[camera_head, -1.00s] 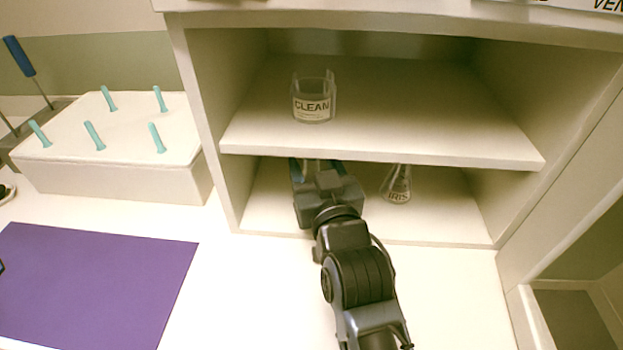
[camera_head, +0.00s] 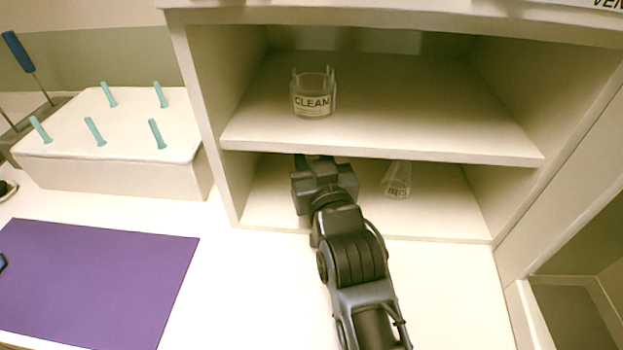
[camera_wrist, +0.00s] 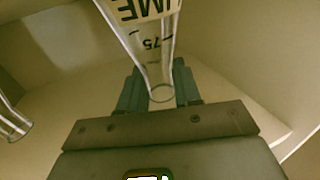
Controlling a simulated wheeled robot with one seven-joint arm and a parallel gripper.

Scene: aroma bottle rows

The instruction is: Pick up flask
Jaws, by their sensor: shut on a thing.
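A clear glass flask (camera_wrist: 152,45) with a pale label ending in "UME" and a 75 mark shows in the wrist view. My gripper (camera_wrist: 160,88) is shut on its neck, one finger on each side. In the head view my gripper (camera_head: 312,162) reaches into the lower shelf compartment at its left. There my gripper and the upper shelf hide the held flask. I cannot tell whether its base touches the shelf. A second flask (camera_head: 397,188), labelled IRIS, stands to the right on the lower shelf. A glass neck (camera_wrist: 12,122) shows at the left of the wrist view.
The upper shelf board (camera_head: 400,145) lies close above my gripper. A glass beaker (camera_head: 312,100) labelled CLEAN stands on it. A white block (camera_head: 110,175) with several teal pegs and a purple mat (camera_head: 95,280) lie left. The white counter in front is clear.

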